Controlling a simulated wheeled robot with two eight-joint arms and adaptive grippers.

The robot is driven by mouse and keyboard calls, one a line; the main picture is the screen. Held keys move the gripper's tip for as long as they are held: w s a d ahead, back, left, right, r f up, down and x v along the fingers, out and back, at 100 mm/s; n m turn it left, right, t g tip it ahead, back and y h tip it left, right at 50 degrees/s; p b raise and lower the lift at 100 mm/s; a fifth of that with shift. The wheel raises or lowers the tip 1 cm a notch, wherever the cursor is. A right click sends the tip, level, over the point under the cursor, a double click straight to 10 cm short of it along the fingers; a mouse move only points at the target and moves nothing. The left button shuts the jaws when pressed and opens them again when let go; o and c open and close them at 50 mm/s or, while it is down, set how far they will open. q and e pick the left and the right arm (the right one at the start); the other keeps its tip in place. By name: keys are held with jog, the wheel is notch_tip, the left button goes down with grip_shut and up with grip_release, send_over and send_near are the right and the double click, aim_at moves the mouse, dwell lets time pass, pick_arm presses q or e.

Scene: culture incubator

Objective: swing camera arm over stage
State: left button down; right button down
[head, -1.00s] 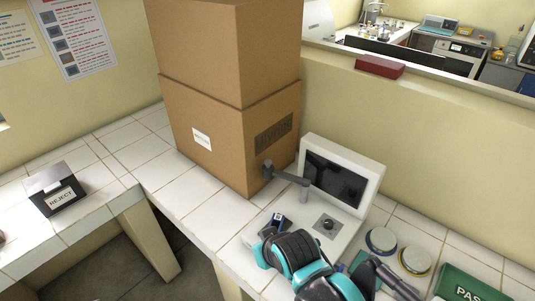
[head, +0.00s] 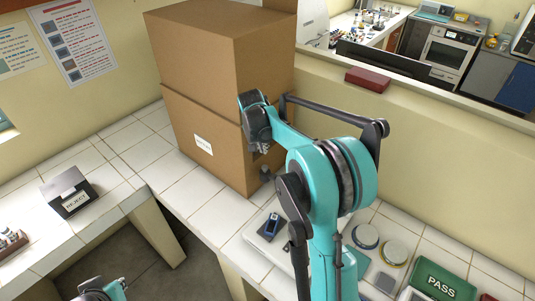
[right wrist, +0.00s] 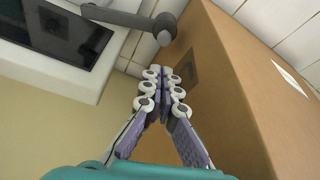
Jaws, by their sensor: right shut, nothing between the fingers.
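The camera arm (right wrist: 130,18) is a grey bar ending in a round head; in the right wrist view it reaches out past the white-framed screen (right wrist: 68,32). In the head view only its dark head (head: 265,174) shows, close to the cardboard box. The stage is hidden behind my right arm. My right gripper (head: 263,149) is shut and empty beside the box; its closed fingertips also show in the right wrist view (right wrist: 164,75), just below the arm's head and apart from it in the picture. My left gripper (head: 104,291) is partly in view at the bottom left.
Tall stacked cardboard boxes (head: 205,100) stand close to my right gripper. A blue-and-dark handheld item (head: 272,226) lies on the device's white base (head: 256,238). Round dishes (head: 395,251) and a green PASS tray (head: 443,280) are at the right. A REJECT box (head: 70,192) stands left.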

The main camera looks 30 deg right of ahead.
jog(key=shift+w+d+f, duration=0.15)
jog(key=shift+w+d, duration=0.05)
jog(key=b+x, duration=0.1)
jog(key=x, duration=0.9)
dwell(0.5)
jog(key=shift+s+a+n+b, duration=0.35)
jog(key=shift+s+a+n, duration=0.05)
jog(key=shift+a, duration=0.2)
jog(key=s+a+n+y, duration=0.1)
jog(key=s+n, duration=0.2)
jog(key=s, duration=0.2)
jog(key=s+a+n+t+y+b, duration=0.1)
jog(key=s+a+n, duration=0.1)
jog(key=s+n, duration=0.2)
jog(key=s+a+n+y+b, duration=0.1)
jog(key=s+a+n, duration=0.1)
jog(key=s+n, duration=0.2)
jog(key=s, duration=0.3)
jog(key=shift+a, duration=0.25)
